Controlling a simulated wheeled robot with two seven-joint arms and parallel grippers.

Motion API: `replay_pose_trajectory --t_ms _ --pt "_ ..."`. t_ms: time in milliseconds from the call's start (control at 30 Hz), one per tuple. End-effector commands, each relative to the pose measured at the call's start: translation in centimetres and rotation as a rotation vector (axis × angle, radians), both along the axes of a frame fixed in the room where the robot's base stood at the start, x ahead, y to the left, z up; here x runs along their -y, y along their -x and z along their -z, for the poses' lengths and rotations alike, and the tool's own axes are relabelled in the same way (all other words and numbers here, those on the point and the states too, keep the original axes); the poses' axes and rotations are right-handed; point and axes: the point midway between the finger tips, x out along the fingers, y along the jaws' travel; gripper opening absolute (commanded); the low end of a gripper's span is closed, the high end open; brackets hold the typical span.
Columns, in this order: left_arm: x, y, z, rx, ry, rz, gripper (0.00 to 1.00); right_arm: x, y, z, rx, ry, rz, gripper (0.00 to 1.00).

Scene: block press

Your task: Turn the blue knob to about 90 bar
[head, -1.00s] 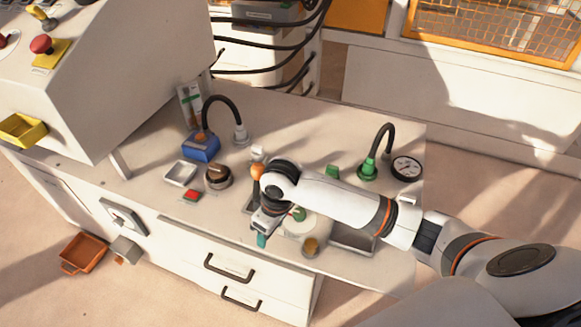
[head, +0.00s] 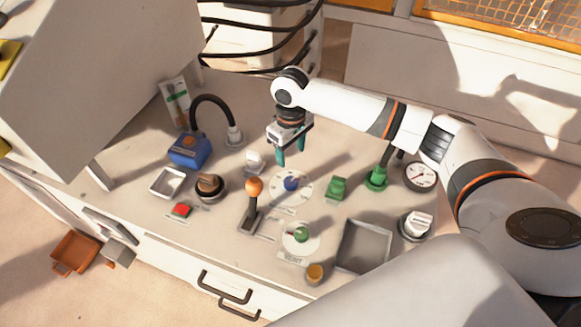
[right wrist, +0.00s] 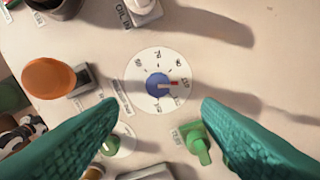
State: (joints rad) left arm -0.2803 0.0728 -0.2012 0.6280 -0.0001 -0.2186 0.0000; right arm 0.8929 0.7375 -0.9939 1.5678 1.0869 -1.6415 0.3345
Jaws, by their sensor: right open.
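The blue knob (head: 291,184) sits at the centre of a white round dial (head: 303,194) on the worktop. In the right wrist view the blue knob (right wrist: 157,86) has a red mark pointing right, toward a label too small to read surely; a label like 90 is at upper right. My right gripper (head: 291,152), with teal fingers, is open and empty above the knob, pointing down. In the right wrist view its fingertips (right wrist: 160,105) are wide apart, one each side below the knob. My left gripper is out of view.
An orange-topped lever (head: 254,187) stands left of the dial. A green knob (head: 301,234) is in front, a green block (head: 338,187) to the right. A round gauge (head: 419,176) stands at the back right. A grey tray (head: 362,245) lies front right.

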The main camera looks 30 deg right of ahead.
Motion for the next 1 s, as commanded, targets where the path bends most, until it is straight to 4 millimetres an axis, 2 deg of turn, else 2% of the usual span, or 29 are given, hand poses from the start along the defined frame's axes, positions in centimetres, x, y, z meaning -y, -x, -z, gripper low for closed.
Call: replay_pose_trajectory --t_ms 267,400,533,700,1000 --pt "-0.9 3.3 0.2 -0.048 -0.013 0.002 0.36 0.0 0.1 5.1 -0.004 0.001 0.000 0.59" --pt "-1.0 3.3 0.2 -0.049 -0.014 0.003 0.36 -0.1 0.1 7.9 -0.003 0.001 -0.001 0.59" --pt "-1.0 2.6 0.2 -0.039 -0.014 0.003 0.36 0.0 0.1 9.8 -0.002 0.002 0.000 0.59" --pt "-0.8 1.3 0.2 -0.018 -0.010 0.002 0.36 -0.1 0.1 11.1 0.000 0.000 -0.001 0.59" --pt "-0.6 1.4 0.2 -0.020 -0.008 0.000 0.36 -0.1 0.1 11.4 0.000 0.000 -0.002 0.59"
